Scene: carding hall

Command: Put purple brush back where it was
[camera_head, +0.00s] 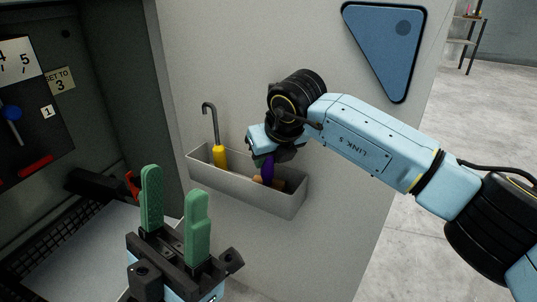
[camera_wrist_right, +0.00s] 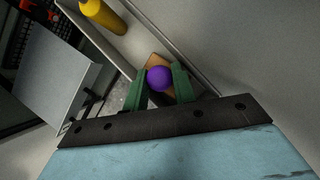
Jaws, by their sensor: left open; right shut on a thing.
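The purple brush (camera_head: 267,168) is upright, its lower part inside the grey wall bin (camera_head: 237,190) at the bin's right half. In the right wrist view its round purple end (camera_wrist_right: 160,78) sits between the green fingers, with a tan-brown part beneath it. My right gripper (camera_wrist_right: 158,86) is shut on the brush; in the head view its fingers are mostly hidden behind my wrist. I cannot tell whether the brush touches the bin floor. My left gripper (camera_head: 174,208) is open and empty, its green fingers pointing up, in front of and left of the bin.
A yellow-handled hook tool (camera_head: 219,155) stands in the bin's left end. A blue triangular panel (camera_head: 386,48) is on the wall above right. At left is a dark machine opening with a control panel (camera_head: 28,110), a red-tipped black part (camera_head: 105,184) and a grey surface.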

